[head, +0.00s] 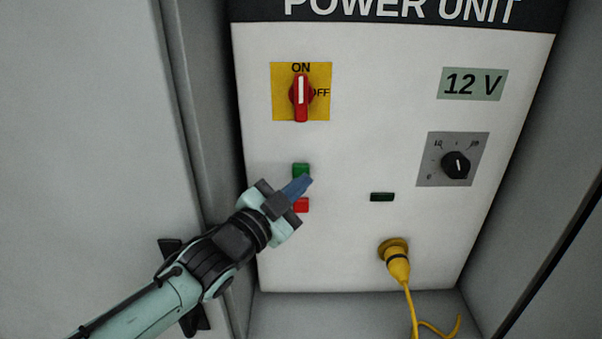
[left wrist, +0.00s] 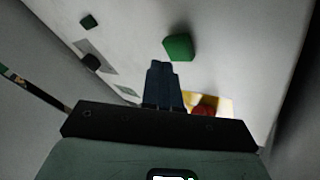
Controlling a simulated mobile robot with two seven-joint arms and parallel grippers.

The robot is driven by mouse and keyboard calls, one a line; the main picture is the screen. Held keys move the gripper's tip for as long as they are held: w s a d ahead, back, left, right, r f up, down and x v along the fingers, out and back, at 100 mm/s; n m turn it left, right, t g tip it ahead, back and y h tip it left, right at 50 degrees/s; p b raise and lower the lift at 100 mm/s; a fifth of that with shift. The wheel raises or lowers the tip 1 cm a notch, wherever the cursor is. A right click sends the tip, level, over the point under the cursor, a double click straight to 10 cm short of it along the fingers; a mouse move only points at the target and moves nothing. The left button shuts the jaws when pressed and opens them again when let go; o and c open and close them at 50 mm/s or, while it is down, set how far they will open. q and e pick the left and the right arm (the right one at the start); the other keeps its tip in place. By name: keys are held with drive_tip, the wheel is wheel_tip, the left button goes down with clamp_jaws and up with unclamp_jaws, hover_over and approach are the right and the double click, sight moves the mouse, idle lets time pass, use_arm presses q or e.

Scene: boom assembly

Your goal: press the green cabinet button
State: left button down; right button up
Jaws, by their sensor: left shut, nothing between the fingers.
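The green button (head: 301,170) sits on the white power unit panel, just above a red button (head: 301,205). My left gripper (head: 304,182) is shut and empty, with its blue fingertips in front of the panel at the lower edge of the green button in the head view. In the left wrist view the green button (left wrist: 179,47) stands out from the panel just beyond and to the right of the shut fingertips (left wrist: 160,66). I cannot tell whether the fingertips touch it; a small gap seems to show. My right gripper is not in view.
Above the buttons is a red rotary switch (head: 301,95) at ON. To the right are a 12 V display (head: 472,84), a black dial (head: 456,165), a dark rectangular piece (head: 382,197) and a yellow plug (head: 397,262) with a cable. Cabinet walls (head: 205,150) flank the panel.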

use_arm(q)
drive_tip(key=shift+w, duration=0.1)
idle(0.7)
drive_tip(key=shift+w, duration=0.25)
